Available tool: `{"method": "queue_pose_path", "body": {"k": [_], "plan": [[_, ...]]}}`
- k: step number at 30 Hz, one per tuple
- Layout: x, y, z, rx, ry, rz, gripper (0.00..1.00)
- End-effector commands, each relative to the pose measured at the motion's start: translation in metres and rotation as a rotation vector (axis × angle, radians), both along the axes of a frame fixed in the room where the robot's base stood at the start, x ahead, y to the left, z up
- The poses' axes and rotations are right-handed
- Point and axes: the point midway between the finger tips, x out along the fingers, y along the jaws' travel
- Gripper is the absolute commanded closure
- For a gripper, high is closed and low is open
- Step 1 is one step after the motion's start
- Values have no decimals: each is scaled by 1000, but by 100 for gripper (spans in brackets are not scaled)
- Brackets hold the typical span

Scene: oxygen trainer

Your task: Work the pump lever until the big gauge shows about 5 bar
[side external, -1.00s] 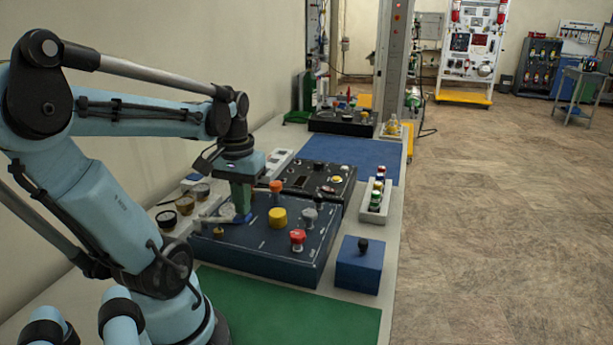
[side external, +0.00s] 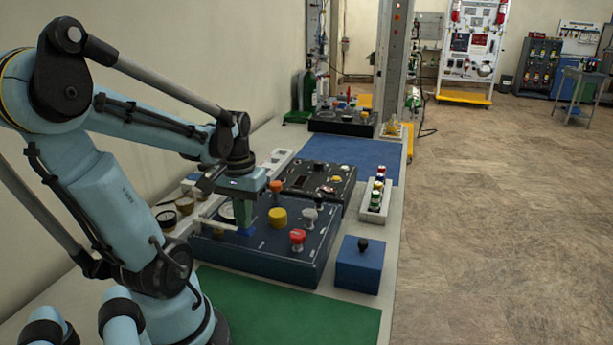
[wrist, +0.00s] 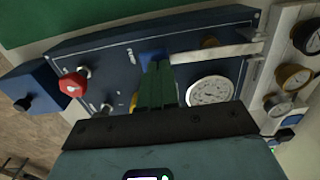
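The pump lever (side external: 214,225) is a pale bar on the left part of the dark blue panel (side external: 272,262). In the wrist view the lever (wrist: 215,51) runs from the right edge of the panel to the fingertips. My gripper (side external: 245,230) has green fingers close together, low over the panel at the lever's free end. In the wrist view the fingertips (wrist: 155,60) meet a blue piece there; whether the bar is clamped between them is hidden. The big gauge (wrist: 210,91) has a white dial beside the fingers; its reading is too small to make out.
A yellow knob (side external: 278,217), a red knob (side external: 298,237) and a grey knob (side external: 309,216) stand right of my gripper. A blue box with a black knob (side external: 363,246) stands at the right. Small gauges (wrist: 293,77) line the left side. The green mat (side external: 290,310) is clear.

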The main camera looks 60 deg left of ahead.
Motion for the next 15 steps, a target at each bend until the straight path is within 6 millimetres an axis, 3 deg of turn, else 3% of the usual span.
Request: {"method": "queue_pose_path", "body": {"k": [7, 15], "plan": [[0, 0, -1, -1, -3, 0, 100], [1, -1, 17, -2, -4, -1, 100]]}}
